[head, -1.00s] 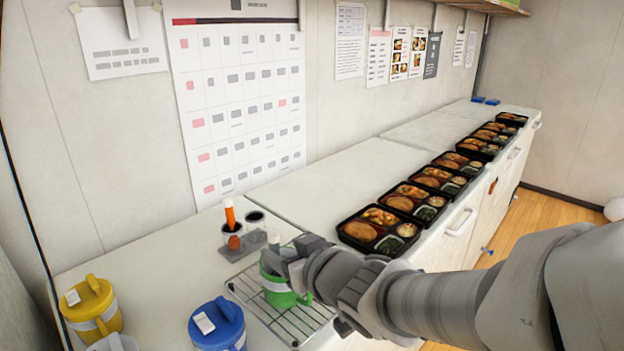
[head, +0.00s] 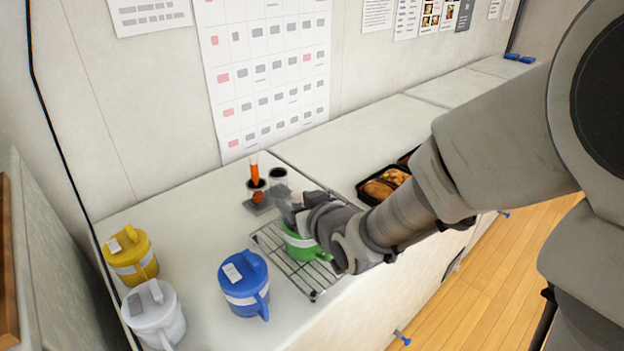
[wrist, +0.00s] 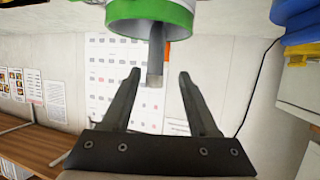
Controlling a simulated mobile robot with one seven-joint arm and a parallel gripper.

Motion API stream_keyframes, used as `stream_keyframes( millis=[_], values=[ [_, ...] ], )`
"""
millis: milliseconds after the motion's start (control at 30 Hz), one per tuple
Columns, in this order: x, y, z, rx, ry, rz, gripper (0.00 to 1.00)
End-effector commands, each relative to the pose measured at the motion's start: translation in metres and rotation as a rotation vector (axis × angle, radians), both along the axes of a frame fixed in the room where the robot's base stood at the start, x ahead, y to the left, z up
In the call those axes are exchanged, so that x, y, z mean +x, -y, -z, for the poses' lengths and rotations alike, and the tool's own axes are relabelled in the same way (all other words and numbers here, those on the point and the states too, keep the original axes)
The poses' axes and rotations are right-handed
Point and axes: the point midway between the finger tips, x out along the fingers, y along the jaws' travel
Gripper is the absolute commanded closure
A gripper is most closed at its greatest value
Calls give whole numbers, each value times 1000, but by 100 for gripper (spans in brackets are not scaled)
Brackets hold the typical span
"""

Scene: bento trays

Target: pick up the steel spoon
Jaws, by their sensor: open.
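The steel spoon (wrist: 157,58) shows in the wrist view as a flat grey handle sticking out of the green mug (wrist: 150,14). Its lower part is hidden inside the mug. The handle's end is between the two open fingers of my gripper (wrist: 158,84), with space visible on both sides. In the head view the green mug (head: 302,247) stands on a wire rack (head: 314,282). My gripper (head: 290,206) is right above and beside it and hides the spoon there.
A blue lidded mug (head: 243,285), a yellow one (head: 131,254) and a white one (head: 152,313) stand left of the rack. Behind it, a grey holder (head: 262,206) has dark cups and an orange-handled tool (head: 254,171). A bento tray (head: 377,188) lies beyond my arm.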

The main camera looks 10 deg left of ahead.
Motion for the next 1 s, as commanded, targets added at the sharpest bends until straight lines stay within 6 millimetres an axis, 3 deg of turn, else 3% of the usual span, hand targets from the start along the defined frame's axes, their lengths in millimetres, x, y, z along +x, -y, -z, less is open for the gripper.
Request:
stream_keyframes(
  millis=[300,667,1000],
  values=[
    [36,-15,10,-1,-2,-1,40],
    [42,-19,13,-1,-1,1,40],
    [42,-19,12,-1,-1,0,99]
  ],
)
